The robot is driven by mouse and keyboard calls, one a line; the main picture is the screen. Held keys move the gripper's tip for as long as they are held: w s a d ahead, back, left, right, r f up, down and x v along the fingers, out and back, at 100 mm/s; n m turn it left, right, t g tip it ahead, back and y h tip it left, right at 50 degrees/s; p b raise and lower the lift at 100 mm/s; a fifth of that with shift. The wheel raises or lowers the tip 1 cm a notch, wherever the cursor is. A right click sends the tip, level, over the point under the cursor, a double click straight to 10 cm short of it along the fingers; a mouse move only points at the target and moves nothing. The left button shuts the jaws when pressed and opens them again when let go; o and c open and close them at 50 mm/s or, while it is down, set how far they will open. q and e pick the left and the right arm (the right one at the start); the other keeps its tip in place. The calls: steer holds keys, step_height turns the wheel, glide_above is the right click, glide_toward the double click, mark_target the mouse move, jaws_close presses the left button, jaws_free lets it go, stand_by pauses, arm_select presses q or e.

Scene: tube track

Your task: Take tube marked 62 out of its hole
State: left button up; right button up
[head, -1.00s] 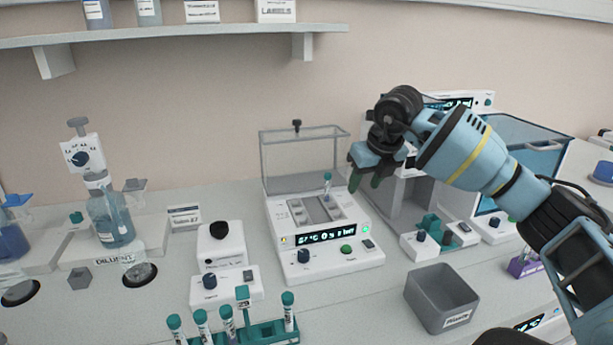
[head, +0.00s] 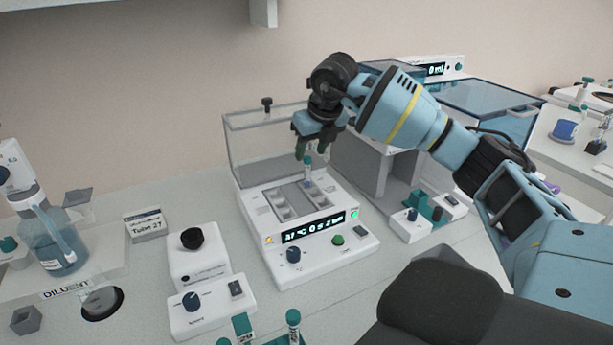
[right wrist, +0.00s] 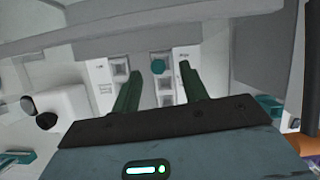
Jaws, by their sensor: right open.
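A single tube (head: 308,172) with a teal cap stands upright in a hole of the white block device (head: 328,262), toward its back right. Its number is too small to read. My right gripper (head: 313,152) is open just above and around the level of its cap, pointing down. My left gripper is out of view.
A clear raised lid (head: 265,150) stands behind the block. A white dial unit (head: 198,265) and a diluent bottle (head: 60,245) are at left. A grey-walled instrument (head: 372,165) stands close on the right. Another capped tube (head: 293,325) stands at the front edge.

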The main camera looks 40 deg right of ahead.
mark_target(309, 159)
steer(key=shift+s+a+x, duration=0.1)
steer(key=shift+x, duration=1.2)
steer(key=shift+s+a+x, duration=0.1)
steer(key=shift+x, duration=1.2)
steer(key=c, duration=0.8)
